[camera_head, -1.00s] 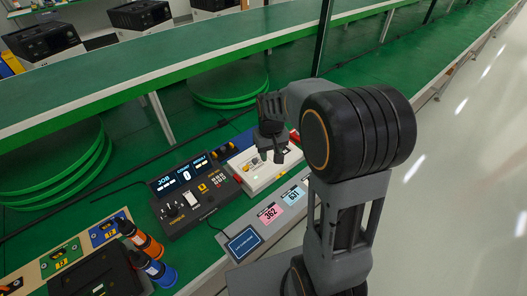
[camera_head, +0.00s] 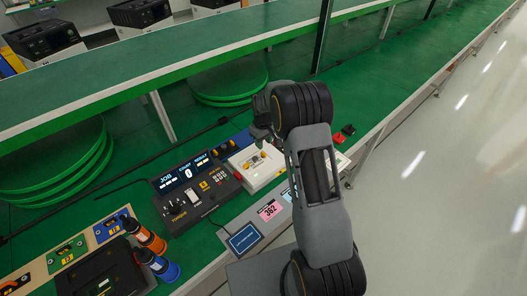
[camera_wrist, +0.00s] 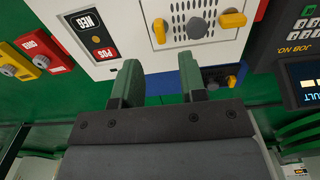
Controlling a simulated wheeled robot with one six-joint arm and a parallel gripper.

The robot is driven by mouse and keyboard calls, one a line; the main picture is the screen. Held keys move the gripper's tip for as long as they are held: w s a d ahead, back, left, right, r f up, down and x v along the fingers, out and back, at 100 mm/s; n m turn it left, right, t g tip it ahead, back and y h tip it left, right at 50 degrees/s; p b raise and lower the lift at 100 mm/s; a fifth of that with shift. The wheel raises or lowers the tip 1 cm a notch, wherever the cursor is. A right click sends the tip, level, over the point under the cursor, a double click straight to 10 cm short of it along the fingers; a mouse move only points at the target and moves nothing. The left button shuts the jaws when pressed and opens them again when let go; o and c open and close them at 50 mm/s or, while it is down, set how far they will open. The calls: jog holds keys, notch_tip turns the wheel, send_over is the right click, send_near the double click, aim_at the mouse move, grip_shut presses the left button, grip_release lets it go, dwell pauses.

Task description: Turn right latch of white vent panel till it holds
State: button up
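The white vent panel (camera_wrist: 130,35) lies at the top of the wrist view, and the head view shows it as a white box (camera_head: 258,176) below my gripper. Its round vent has small holes and a grey centre. The right latch (camera_wrist: 160,31) is yellow and points up and down in the wrist picture. The other yellow latch (camera_wrist: 232,20) lies sideways; the wrist view is turned over, so it appears on the right. My gripper (camera_wrist: 160,82) is open and empty, its two green-grey fingers apart, short of the right latch. In the head view my gripper (camera_head: 262,133) is partly hidden by my arm.
A control box with a display (camera_head: 185,185) stands beside the panel. A blue part (camera_wrist: 205,75) with dark pieces lies close to the panel. Orange and blue bottles (camera_head: 150,240) stand at front left.

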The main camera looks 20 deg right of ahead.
aim_at(263, 153)
notch_tip(263, 153, down, 6)
jog(key=shift+f+p, duration=0.25)
jog(key=shift+p, duration=0.15)
jog(key=shift+c, duration=0.4)
grip_shut()
